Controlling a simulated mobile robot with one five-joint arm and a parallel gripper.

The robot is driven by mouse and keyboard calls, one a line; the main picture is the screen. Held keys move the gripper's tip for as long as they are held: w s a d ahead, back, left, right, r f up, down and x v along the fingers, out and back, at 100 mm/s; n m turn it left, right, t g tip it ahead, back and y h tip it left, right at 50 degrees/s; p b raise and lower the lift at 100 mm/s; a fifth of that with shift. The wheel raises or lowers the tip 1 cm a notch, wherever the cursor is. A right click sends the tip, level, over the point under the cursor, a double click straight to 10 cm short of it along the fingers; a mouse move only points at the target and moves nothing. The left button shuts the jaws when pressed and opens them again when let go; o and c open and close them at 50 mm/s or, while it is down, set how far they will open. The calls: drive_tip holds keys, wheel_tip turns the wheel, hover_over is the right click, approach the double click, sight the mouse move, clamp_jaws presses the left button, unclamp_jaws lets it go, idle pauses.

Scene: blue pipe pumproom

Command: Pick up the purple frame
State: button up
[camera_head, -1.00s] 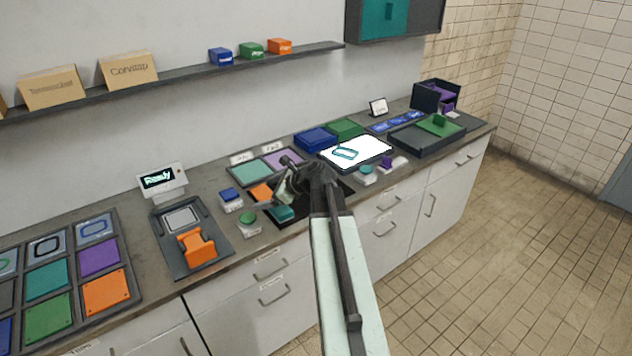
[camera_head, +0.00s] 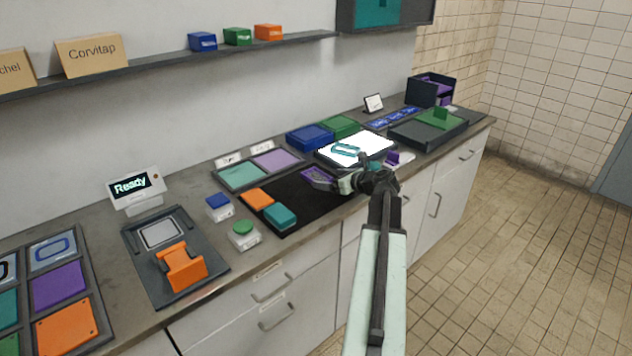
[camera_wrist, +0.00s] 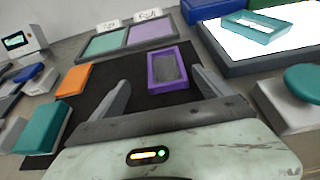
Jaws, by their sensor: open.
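The purple frame (camera_wrist: 168,69) lies on the black mat (camera_wrist: 128,72), seen in the wrist view as a rectangular rim around a dark grey middle. In the head view the purple frame (camera_head: 318,175) shows only in part beside my gripper (camera_head: 330,184). In the wrist view my gripper (camera_wrist: 160,92) is open, its two fingers wide apart. The frame lies ahead of and between the fingers, closer to the right one. The jaws hold nothing.
An orange plate (camera_head: 257,198) and a teal block (camera_head: 280,215) lie on the same mat. A white lit panel (camera_head: 357,148) carrying a teal frame (camera_head: 345,149) stands behind. Button boxes, one green (camera_head: 243,230), stand left of the mat. Mat space around the frame is bare.

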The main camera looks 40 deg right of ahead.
sight(319, 176)
drive_tip(key=b+x, duration=0.1)
drive_tip(key=x, duration=0.4)
drive_tip(key=d+b+x, duration=0.1)
drive_tip(key=x, duration=0.1)
drive_tip(key=shift+w+d+f+b, duration=0.1)
drive_tip(key=shift+f+b, duration=0.05)
drive_tip(key=shift+b, duration=0.15)
drive_tip(key=c, duration=1.5)
drive_tip(key=shift+r+p, duration=0.7)
drive_tip(key=shift+r, duration=0.05)
wheel_tip(319, 176, up, 3)
drive_tip(key=p, duration=0.3)
drive_tip(key=shift+r, duration=0.15)
drive_tip(key=s, duration=1)
drive_tip(key=s+a, duration=0.1)
drive_tip(key=s, duration=0.5)
drive_tip(key=shift+r+p, duration=0.25)
drive_tip(key=shift+p, duration=0.15)
